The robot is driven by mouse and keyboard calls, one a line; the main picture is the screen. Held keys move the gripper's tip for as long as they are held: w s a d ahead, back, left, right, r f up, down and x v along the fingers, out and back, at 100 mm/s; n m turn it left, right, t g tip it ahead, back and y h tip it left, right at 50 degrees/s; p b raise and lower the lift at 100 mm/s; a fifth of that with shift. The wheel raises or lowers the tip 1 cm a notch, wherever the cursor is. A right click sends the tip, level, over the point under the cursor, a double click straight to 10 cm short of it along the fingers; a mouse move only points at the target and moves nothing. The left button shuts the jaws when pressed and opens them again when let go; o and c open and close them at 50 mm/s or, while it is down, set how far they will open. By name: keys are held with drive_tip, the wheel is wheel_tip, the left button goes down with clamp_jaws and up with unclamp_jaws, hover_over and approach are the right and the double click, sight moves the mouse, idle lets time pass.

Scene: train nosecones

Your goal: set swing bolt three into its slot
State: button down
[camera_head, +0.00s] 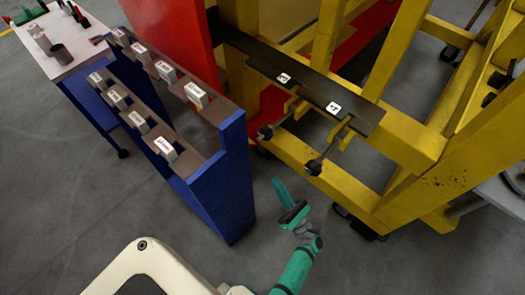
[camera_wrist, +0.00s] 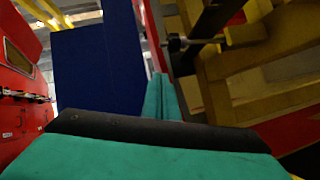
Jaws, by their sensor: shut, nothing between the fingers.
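A dark plate (camera_head: 240,42) on the yellow frame carries white labels that look like 3 and 4. Swing bolt three (camera_head: 277,123), below the label 3 (camera_head: 284,78), sticks out from a yellow bracket toward the front, its dark knob end (camera_head: 265,132) lowest. The bolt by label 4 (camera_head: 328,150) sticks out likewise. My gripper (camera_head: 277,181) is shut and empty, below and in front of the two bolts, apart from both. In the wrist view my teal fingers (camera_wrist: 160,92) are together. A bolt end (camera_wrist: 178,43) shows beyond them at upper right; I cannot tell which bolt it is.
A blue rack (camera_head: 222,185) with several labelled grey blocks stands left of my gripper. A table with small parts (camera_head: 70,45) is behind it. The yellow frame (camera_head: 320,175) with beams fills the right. Grey floor lies open between rack and frame.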

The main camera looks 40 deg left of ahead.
drive_tip(key=shift+w+a+n+g, duration=0.1)
drive_tip(key=shift+a+n+g, duration=0.5)
drive_tip(key=shift+n, duration=0.1)
drive_tip(key=w+a+r, duration=0.3)
drive_tip(key=a+r, duration=0.5)
drive_tip(key=r, duration=0.1)
drive_tip(key=shift+w+a, duration=0.2)
drive_tip(key=shift+a, duration=0.15)
drive_tip(key=shift+a+r, duration=0.1)
drive_tip(key=shift+r, duration=0.05)
